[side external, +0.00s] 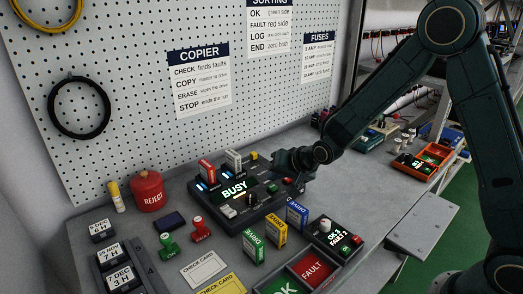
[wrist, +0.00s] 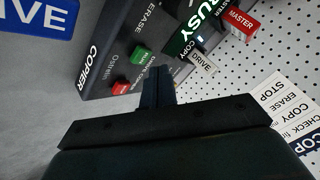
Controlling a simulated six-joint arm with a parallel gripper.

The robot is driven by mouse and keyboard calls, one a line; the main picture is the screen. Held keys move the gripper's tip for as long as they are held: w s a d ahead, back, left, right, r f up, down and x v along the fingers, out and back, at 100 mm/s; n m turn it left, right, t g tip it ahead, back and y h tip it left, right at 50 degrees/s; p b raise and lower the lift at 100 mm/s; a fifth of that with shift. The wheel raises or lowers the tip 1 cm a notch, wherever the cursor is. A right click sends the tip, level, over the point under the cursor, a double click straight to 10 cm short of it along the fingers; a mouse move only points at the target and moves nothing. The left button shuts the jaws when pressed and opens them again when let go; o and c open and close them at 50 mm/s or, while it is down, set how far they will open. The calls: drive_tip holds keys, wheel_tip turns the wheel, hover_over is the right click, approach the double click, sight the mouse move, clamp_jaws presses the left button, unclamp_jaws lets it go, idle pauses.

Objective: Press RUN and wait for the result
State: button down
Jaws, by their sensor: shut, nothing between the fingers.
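The copier (side external: 262,209) is a dark box on the bench, and its screen (side external: 234,189) reads BUSY. In the wrist view the copier (wrist: 105,65) lies at the upper left, with a green button (wrist: 141,56) and a red button (wrist: 121,88) on its face. The green button's own lettering is too small to read surely. My gripper (wrist: 156,72) is shut and empty, its fingertips just beside the green button; whether they touch is unclear. In the side view my gripper (side external: 287,163) is over the copier's right end.
A red drive (side external: 207,172) labelled MASTER in the wrist view and a white drive (side external: 233,160) stand in the copier. Green, yellow and blue drives (side external: 297,214) stand in front. A red REJECT can (side external: 148,190) is at left. A pegboard (side external: 130,110) rises behind.

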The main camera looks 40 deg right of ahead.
sight(275, 192)
wheel_tip(275, 192, up, 5)
drive_tip(key=shift+f, duration=0.15)
idle(0.5)
idle(0.5)
drive_tip(key=s+d+r+n+g, duration=0.2)
drive_tip(key=s+r+n, duration=0.2)
drive_tip(key=s+r, duration=1)
drive_tip(key=s+d+n+g+h, duration=0.1)
drive_tip(key=s+n, duration=0.2)
drive_tip(key=s, duration=1.6)
drive_tip(key=shift+s+d+n+g, duration=0.25)
drive_tip(key=shift+n+g, duration=0.05)
drive_tip(key=shift+n, duration=0.1)
drive_tip(key=shift+f, duration=0.1)
idle(0.8)
